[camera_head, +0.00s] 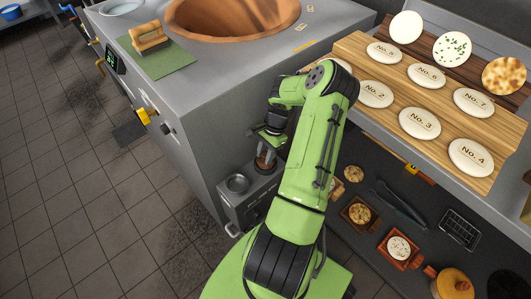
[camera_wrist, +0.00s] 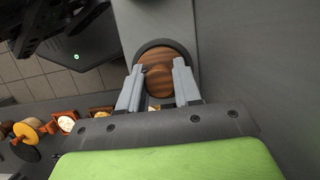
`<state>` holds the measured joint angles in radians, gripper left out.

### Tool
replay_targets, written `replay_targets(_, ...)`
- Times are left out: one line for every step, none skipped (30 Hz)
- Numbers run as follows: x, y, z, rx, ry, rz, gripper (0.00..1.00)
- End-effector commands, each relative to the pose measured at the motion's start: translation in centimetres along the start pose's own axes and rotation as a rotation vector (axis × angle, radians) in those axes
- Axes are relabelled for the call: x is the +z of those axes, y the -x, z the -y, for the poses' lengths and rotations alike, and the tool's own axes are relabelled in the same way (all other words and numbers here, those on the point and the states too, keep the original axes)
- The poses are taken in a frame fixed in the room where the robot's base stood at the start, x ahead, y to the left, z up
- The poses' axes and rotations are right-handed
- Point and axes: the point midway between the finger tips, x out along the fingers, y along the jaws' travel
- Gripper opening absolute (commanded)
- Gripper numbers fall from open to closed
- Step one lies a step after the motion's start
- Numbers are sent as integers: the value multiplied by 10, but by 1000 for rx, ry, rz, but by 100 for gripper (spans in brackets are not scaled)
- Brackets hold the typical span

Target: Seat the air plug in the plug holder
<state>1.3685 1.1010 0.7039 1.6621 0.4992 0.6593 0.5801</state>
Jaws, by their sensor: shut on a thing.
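The air plug (camera_wrist: 158,80) shows in the wrist view as a round brown wooden piece between my two fingers. My gripper (camera_wrist: 158,88) is shut on it. A dark ring (camera_wrist: 141,50) shows around the far side of the plug; I cannot tell whether it is a socket rim or part of the plug. In the head view the brown plug (camera_head: 263,164) is below my gripper (camera_head: 266,150), partly hidden by it. It is at the back right of a grey box (camera_head: 249,200), which looks like the plug holder. Whether the plug touches the box is unclear.
A round metal cup (camera_head: 237,184) is at the box's left. The tandoor counter (camera_head: 190,90) stands behind and left. A wooden board (camera_head: 440,103) with several numbered discs is at right, above a dark shelf with bowls and tongs (camera_head: 402,203). Tiled floor is clear at left.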

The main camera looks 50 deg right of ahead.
Motion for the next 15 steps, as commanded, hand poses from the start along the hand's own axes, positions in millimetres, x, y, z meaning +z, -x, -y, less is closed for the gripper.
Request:
replay_targets(0,-2,0,0,0,0,0)
replay_targets(-1,-2,0,0,0,0,0)
replay_targets(-1,-3,0,0,0,0,0)
replay_targets(-1,-4,0,0,0,0,0)
replay_targets(-1,-3,0,0,0,0,38)
replay_targets(-1,-3,0,0,0,0,44)
replay_targets(-1,-3,0,0,0,0,48)
replay_targets(-1,-3,0,0,0,0,53)
replay_targets(-1,-3,0,0,0,0,59)
replay_targets(-1,-3,0,0,0,0,63)
replay_targets(-1,-3,0,0,0,0,63)
replay_targets(-1,-3,0,0,0,0,63)
replay_targets(-1,-3,0,0,0,0,63)
replay_targets(-1,-3,0,0,0,0,63)
replay_targets(-1,-3,0,0,0,0,63)
